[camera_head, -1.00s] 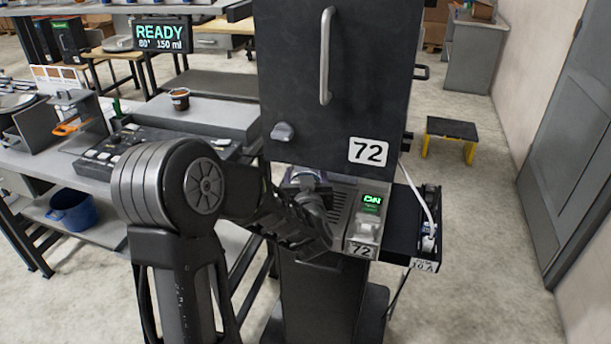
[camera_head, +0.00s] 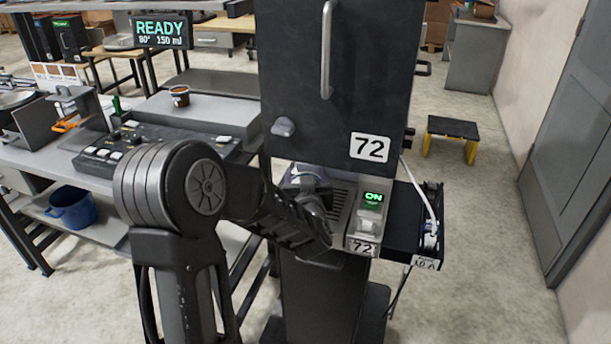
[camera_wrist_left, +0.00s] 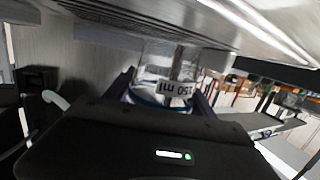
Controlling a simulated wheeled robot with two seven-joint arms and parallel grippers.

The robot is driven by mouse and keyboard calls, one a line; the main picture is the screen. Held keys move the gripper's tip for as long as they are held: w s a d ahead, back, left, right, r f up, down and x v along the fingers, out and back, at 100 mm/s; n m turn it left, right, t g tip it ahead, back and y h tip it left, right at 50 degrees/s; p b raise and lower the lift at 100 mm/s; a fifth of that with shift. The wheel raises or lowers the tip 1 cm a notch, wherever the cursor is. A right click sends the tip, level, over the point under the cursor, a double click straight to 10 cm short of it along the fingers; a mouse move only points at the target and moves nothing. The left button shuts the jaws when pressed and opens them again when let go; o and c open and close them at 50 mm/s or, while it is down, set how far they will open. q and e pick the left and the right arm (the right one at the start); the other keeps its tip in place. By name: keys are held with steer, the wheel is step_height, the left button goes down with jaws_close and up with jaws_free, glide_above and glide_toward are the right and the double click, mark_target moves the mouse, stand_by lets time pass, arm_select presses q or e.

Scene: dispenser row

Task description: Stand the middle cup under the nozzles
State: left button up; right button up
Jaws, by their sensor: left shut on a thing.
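My left gripper (camera_head: 308,182) is at the dispenser's lower bay, below its black door; my own arm hides much of it. In the left wrist view the gripper (camera_wrist_left: 163,88) is shut around a clear cup (camera_wrist_left: 155,70) with a "150 ml" label and a blue band. In the head view only a pale sliver of the cup (camera_head: 297,170) shows. The dispenser (camera_head: 330,90) is black, marked 72, with a slotted grey tray (camera_head: 341,200) at the bay. I cannot make out the nozzles or whether the cup touches the tray. My right gripper is not in view.
A switch panel with a green ON light (camera_head: 373,198) sits right of the tray. A READY sign (camera_head: 160,33) reads 150 ml. A yellow-legged step stool (camera_head: 452,130) stands at right.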

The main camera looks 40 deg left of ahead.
arm_select(q)
steer(key=shift+f, duration=0.2)
steer(key=o, duration=1.4)
steer(key=shift+s, duration=0.1)
steer(key=b+v, duration=0.1)
steer(key=v, duration=0.6)
steer(key=shift+s+d, duration=0.25)
